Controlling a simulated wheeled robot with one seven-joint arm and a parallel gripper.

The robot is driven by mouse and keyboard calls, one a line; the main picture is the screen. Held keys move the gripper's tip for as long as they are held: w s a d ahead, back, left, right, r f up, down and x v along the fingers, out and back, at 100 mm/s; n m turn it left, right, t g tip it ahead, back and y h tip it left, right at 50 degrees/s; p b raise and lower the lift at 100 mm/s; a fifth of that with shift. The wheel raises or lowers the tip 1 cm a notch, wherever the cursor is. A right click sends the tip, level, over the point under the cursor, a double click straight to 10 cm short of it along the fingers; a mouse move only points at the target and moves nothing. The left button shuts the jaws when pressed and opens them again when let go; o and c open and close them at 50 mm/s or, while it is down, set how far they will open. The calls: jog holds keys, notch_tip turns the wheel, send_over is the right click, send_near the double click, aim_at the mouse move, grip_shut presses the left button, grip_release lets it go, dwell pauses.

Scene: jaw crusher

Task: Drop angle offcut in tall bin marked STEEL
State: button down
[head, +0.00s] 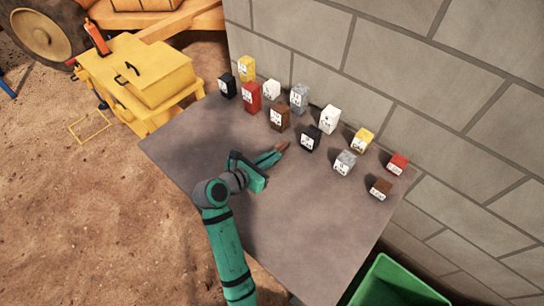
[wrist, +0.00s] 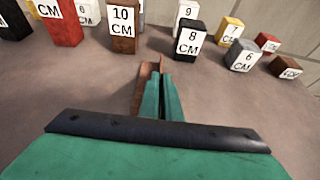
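The angle offcut (wrist: 147,76) is a short rusty-brown L-shaped piece. In the wrist view it sticks out ahead of my fingers, with one flange between them and the other showing to their left. My gripper (wrist: 163,92) is nearly closed, with its green fingers on that flange. In the head view the offcut (head: 282,146) shows at the tips of my gripper (head: 272,157), low over the grey table; I cannot tell whether it touches the surface. No STEEL marking is readable. A green open bin (head: 395,285) stands at the lower right, partly cut off.
Several coloured blocks with centimetre labels stand along the back of the table (head: 290,215), including a black block (head: 311,139) and a brown block (head: 280,117) close ahead. A block wall (head: 410,80) rises behind. The table's front half is clear. Yellow machinery (head: 150,75) stands left.

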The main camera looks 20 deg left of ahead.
jog(key=shift+f, duration=0.1)
jog(key=c, duration=2)
grip_release()
